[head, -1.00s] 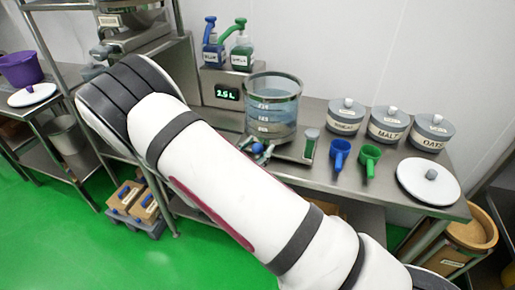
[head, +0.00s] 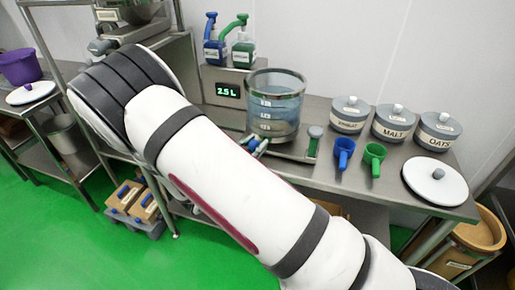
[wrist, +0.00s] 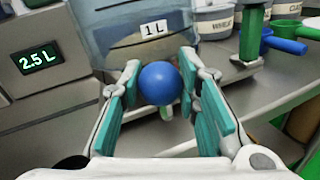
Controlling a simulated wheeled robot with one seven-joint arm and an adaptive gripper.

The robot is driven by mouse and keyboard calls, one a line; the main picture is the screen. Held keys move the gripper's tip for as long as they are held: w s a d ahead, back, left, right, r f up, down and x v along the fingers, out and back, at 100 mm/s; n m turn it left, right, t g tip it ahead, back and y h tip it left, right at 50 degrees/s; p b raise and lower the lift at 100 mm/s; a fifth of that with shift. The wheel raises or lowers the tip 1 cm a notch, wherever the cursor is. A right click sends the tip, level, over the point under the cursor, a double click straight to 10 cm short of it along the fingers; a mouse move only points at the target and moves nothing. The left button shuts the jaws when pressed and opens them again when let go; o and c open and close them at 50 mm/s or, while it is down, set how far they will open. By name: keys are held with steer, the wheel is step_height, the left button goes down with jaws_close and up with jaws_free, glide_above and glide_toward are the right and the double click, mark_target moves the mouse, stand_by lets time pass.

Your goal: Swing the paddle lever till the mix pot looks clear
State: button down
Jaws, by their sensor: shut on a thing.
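The clear mix pot (head: 276,103) stands on the steel bench and holds pale bluish liquid. In the wrist view the mix pot (wrist: 105,28) has a "1 L" label, with a tan-grey patch low inside. The lever's round blue knob (wrist: 160,83) is in front of the pot. My gripper (wrist: 161,88) is shut on this knob, with teal pads on either side. In the head view my gripper (head: 257,146) is small at the pot's lower front, partly hidden behind my arm. Most of the lever below the knob is hidden.
A display (head: 228,90) reads 2.5 L left of the pot, below blue (head: 213,52) and green (head: 243,54) pump bottles.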

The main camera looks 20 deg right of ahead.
steer(key=w+g+b, duration=0.1)
steer(key=w+a+m+g+h+b, duration=0.1)
steer(key=a+m+g+b, duration=0.1)
steer(key=shift+w+a+f+h+b, duration=0.1)
steer(key=shift+w+f+h+b, duration=0.2)
steer(key=shift+w, duration=0.1)
steer(key=w+m+g+b, duration=0.1)
steer(key=w+a+m+g+h+b, duration=0.1)
steer(key=shift+r+g+b, duration=0.1)
steer(key=shift+g+b, duration=0.3)
steer(key=shift+w+a+r+b, duration=0.2)
steer(key=shift+w+a+b, duration=0.3)
steer(key=shift+w+b, duration=0.25)
steer(key=shift+w, duration=0.1)
steer(key=c, duration=1.2)
jaws_free()
steer(key=v, duration=1.2)
